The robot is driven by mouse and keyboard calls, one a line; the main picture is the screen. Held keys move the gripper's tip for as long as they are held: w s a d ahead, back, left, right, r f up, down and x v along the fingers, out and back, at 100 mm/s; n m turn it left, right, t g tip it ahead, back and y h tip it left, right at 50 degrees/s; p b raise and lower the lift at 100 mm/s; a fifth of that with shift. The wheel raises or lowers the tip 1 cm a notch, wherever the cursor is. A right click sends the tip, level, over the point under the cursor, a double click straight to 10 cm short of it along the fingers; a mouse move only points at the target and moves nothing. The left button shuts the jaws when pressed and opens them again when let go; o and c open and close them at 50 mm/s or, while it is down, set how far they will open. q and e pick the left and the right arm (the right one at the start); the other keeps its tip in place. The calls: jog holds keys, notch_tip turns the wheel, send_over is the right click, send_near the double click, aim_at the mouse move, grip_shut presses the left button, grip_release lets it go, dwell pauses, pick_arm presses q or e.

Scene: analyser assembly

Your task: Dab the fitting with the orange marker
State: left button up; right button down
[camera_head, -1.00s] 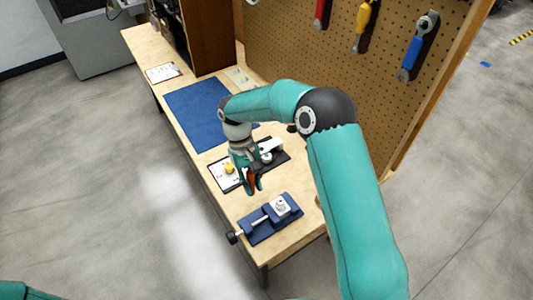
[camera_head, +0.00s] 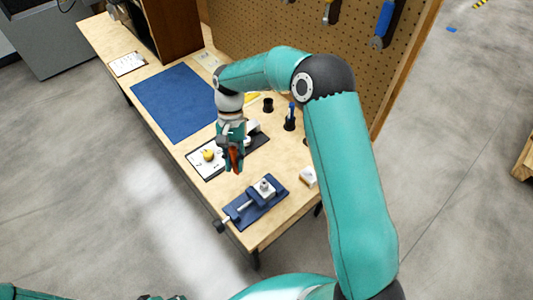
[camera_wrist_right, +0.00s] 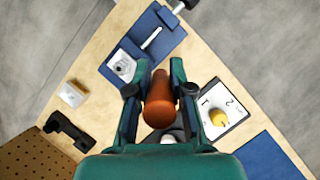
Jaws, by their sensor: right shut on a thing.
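The orange marker (camera_head: 236,160) is in my right gripper (camera_head: 231,165), which is shut on it above the table. In the right wrist view the marker (camera_wrist_right: 159,105) shows end-on between the two fingers (camera_wrist_right: 160,80). A pale metal fitting (camera_head: 265,186) with a round top sits in a blue vise (camera_head: 243,215) near the table's front end; the fitting also shows in the wrist view (camera_wrist_right: 122,66). The marker is apart from the fitting, on the side toward the white card. My left gripper is not clearly seen.
A white numbered card (camera_head: 199,169) with a yellow knob (camera_head: 208,155) lies beside the gripper. A white block (camera_head: 308,177) stands right of the vise. A blue mat (camera_head: 175,103) covers the middle.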

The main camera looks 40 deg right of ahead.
jog(key=s+d+r+m+t+b, duration=0.2)
jog(key=d+m+t, duration=0.25)
jog(key=m, duration=0.75)
jog(key=s+d+r+m+t+b, duration=0.1)
jog(key=s+d+m+t+b, duration=0.3)
jog(key=m, duration=0.8)
jog(key=shift+t+y, duration=0.3)
jog(key=shift+t, duration=0.15)
jog(key=f+b, duration=0.1)
jog(key=f, duration=0.1)
jog(key=w+f+b, duration=0.1)
jog(key=f+b, duration=0.1)
jog(key=a+f+b, duration=0.1)
jog(key=shift+w+f+b, duration=0.2)
jog(key=shift+f+b, duration=0.2)
jog(key=shift+f, duration=0.45)
jog(key=shift+a, duration=0.1)
dwell(0.4)
notch_tip(320, 180, up, 7)
jog(key=p, duration=0.8)
